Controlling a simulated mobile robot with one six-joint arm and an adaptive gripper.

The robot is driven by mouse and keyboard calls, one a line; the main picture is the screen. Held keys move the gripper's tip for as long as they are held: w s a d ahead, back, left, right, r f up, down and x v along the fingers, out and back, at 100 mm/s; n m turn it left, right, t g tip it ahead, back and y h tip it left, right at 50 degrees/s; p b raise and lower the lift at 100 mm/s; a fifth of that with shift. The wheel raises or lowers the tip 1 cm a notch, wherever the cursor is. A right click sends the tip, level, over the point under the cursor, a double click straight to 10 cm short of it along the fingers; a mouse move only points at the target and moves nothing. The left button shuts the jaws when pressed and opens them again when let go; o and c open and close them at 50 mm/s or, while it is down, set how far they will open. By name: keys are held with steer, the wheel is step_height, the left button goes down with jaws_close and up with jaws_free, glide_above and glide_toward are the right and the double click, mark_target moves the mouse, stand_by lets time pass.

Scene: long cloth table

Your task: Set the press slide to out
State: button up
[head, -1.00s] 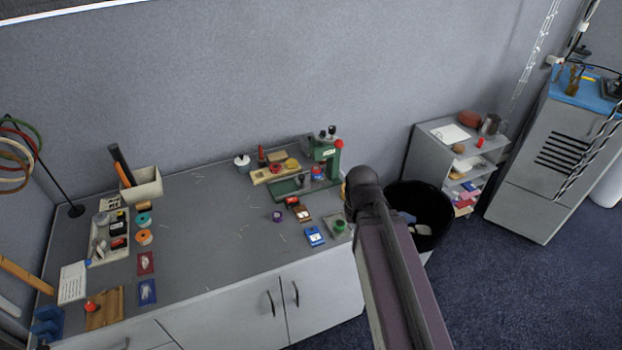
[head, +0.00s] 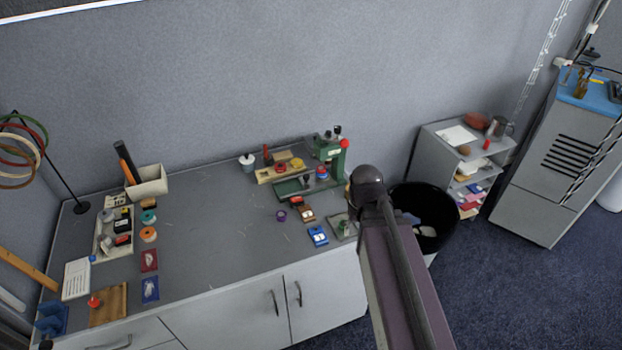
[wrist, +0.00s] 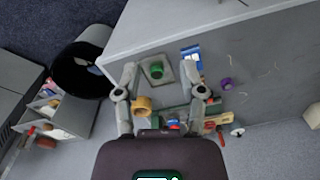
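The green press (head: 330,158) stands at the back right of the grey bench, with a red knob on its right side. A green tray-like part (head: 292,188), possibly its slide, shows at its lower left; I cannot tell its exact position. A blue and red piece (head: 322,171) sits under the press head. In the wrist view my gripper (wrist: 160,68) is open, with its two fingers apart and nothing held between them. It hangs over the bench's right end, with a green round piece on a plate (wrist: 157,71) showing between the fingers.
A black bin (head: 425,215) stands beside the bench's right end, near a grey shelf unit (head: 440,155). A blue and white box (head: 318,236) and a purple piece (head: 281,215) lie in front of the press. The bench middle is clear.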

steer(key=w+a+f+n+t+y+b, duration=0.2)
steer(key=w+f+b, duration=0.25)
steer(key=w, duration=0.55)
steer(key=w+a+f+n+t+y+b, duration=0.1)
steer(key=w+a+f+n+b, duration=0.3)
steer(key=w, duration=0.6)
steer(key=n+t+y+b, duration=0.2)
steer(key=t+y+b, duration=0.15)
steer(key=b, duration=0.45)
glide_toward(306, 176)
steer(key=shift+w+a+f+h, duration=0.45)
steer(key=shift+w+a+f, duration=0.1)
steer(key=shift+a, duration=0.1)
steer(key=shift+f, duration=0.1)
steer(key=shift+b+x, duration=2)
steer(key=shift+x, duration=0.65)
steer(key=shift+b+x, duration=0.7)
steer(key=shift+x, duration=0.35)
steer(key=shift+c, duration=0.2)
jaws_close()
